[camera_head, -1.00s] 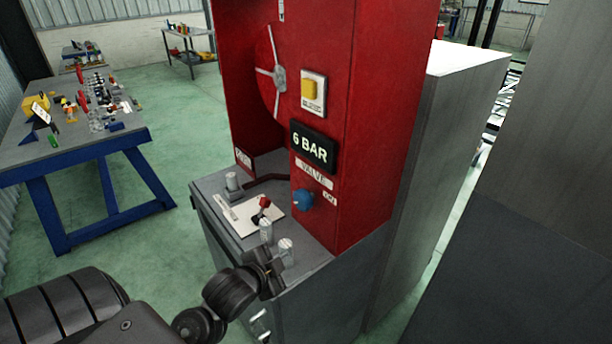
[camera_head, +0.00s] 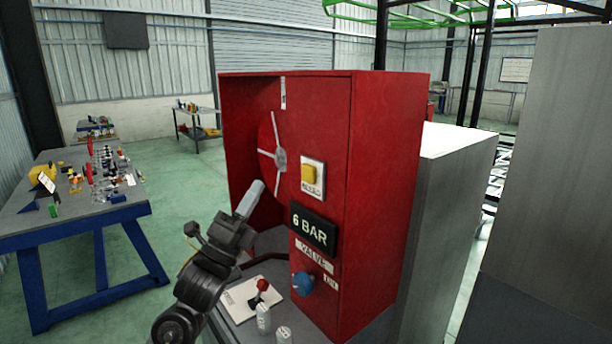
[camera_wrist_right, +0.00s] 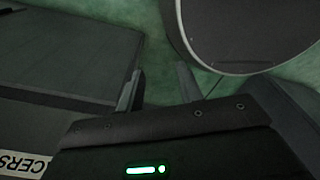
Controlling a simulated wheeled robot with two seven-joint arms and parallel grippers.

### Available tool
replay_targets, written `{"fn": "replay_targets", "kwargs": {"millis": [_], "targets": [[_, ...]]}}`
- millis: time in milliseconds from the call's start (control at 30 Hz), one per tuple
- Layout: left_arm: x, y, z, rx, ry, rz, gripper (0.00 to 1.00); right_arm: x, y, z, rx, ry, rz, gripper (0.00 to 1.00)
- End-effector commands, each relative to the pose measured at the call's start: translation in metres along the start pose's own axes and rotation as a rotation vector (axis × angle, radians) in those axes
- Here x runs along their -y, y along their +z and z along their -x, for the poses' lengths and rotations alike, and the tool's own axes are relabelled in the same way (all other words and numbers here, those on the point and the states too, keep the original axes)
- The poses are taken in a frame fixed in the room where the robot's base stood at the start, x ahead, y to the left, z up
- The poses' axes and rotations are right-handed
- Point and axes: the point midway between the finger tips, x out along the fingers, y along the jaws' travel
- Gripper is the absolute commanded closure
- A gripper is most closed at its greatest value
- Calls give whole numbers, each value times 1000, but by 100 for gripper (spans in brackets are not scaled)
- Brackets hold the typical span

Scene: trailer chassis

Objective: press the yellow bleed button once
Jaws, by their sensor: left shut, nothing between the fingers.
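The yellow bleed button (camera_head: 309,175) sits on a white plate on the front of the red cabinet (camera_head: 390,170), above the black "6 BAR" display (camera_head: 313,229). My left gripper (camera_head: 250,199) is shut, with its pale tip pointing up. In the head view it shows left of the button and lower, in front of the cabinet's open recess. A gap shows between it and the button. My right gripper (camera_wrist_right: 160,86) shows in the right wrist view with its two fingers apart and nothing between them.
A blue valve knob (camera_head: 302,284) sits below the display. A red-tipped lever (camera_head: 262,286) and metal posts (camera_head: 263,318) stand on the ledge below. A spoked wheel (camera_head: 279,158) is in the recess. A blue-legged table (camera_head: 110,222) stands left.

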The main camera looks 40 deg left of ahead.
Motion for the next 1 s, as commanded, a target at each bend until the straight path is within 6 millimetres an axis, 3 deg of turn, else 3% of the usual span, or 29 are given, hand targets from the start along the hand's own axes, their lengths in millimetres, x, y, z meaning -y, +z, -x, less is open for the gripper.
{"fn": "replay_targets", "kwargs": {"millis": [267,1000], "targets": [[-3,-3,-4,0,2,4,100,-1,0,1,1,1,0,64],[-44,-44,-58,0,3,4,100,3,0,1,0,-3,-2,64]]}}
